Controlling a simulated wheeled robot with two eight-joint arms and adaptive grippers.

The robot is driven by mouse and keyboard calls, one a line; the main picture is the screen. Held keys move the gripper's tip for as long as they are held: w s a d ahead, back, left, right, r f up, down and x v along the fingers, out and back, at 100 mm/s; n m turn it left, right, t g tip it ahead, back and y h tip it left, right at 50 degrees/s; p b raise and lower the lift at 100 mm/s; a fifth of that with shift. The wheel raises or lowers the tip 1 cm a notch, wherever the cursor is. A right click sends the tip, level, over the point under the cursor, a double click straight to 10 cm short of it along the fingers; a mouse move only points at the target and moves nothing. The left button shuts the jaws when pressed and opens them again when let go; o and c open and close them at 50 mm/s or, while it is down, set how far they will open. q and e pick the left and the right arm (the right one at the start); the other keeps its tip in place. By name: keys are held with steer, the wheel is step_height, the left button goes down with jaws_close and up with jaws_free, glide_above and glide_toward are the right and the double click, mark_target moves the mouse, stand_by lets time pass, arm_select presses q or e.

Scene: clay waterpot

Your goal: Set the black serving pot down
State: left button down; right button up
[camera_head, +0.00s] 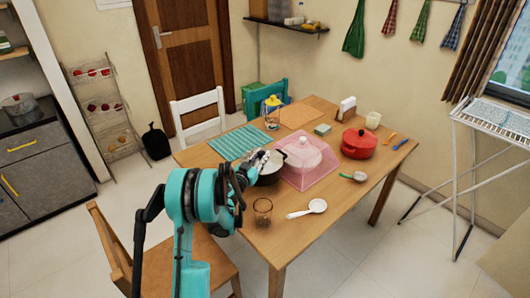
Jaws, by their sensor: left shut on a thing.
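The black serving pot (268,178) is over the left-middle part of the wooden table (330,228). It looks upright, with a pale inside or top. My left gripper (250,172) is at the pot's left side and shut on it. The fingertips are small and partly hidden by my own arm. I cannot tell whether the pot's base touches the table or is slightly above it. My right gripper is not in view.
A pink mesh food cover (306,160) stands close to the pot's right. A striped teal mat (238,143) lies behind it. A brown glass (262,212) and white spoon rest (308,209) are in front. A red pot (359,143) stands farther right. The table's front right is clear.

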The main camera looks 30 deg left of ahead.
arm_select(q)
steer(key=shift+f+b, duration=0.85)
steer(key=shift+f, duration=1.4)
steer(key=shift+r, duration=0.1)
steer(key=c, duration=1.4)
jaws_free()
steer(key=shift+c, duration=0.2)
steer(key=shift+o, duration=0.6)
steer(key=shift+s, duration=0.1)
